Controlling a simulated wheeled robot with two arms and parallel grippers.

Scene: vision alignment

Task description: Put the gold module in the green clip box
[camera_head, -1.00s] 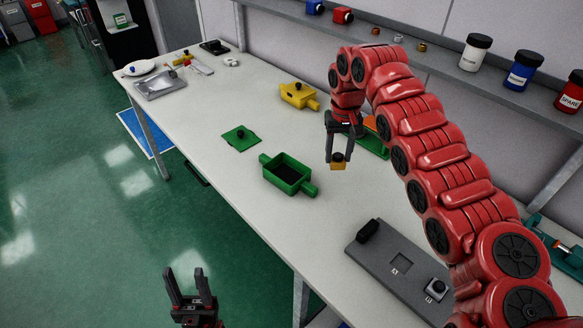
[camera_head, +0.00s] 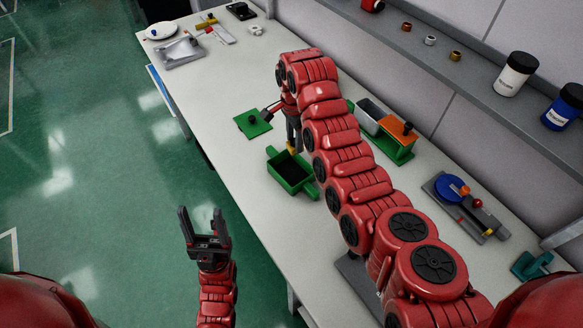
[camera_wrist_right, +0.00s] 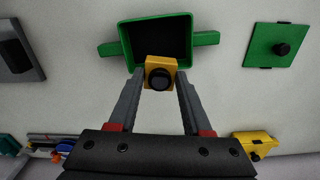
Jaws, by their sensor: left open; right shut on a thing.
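The green clip box (camera_head: 292,184) stands open on the table, with a dark inside and a tab at each end. Its mouth also shows in the right wrist view (camera_wrist_right: 124,38). My right gripper (camera_head: 293,143) is shut on the gold module (camera_wrist_right: 153,65), a small gold block with a black knob. In the right wrist view the module overlaps the box's near rim; I cannot tell its height above it. A green lid (camera_head: 252,124) with a black knob lies apart on the table. My left gripper (camera_head: 205,232) is open and empty, off the table's front edge.
A green stand with an orange part (camera_head: 397,130) is behind my right arm. A blue disc fixture (camera_head: 455,188) lies at right. A yellow box (camera_wrist_right: 255,142) shows in the right wrist view. A grey tray (camera_head: 180,50) is at the far end.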

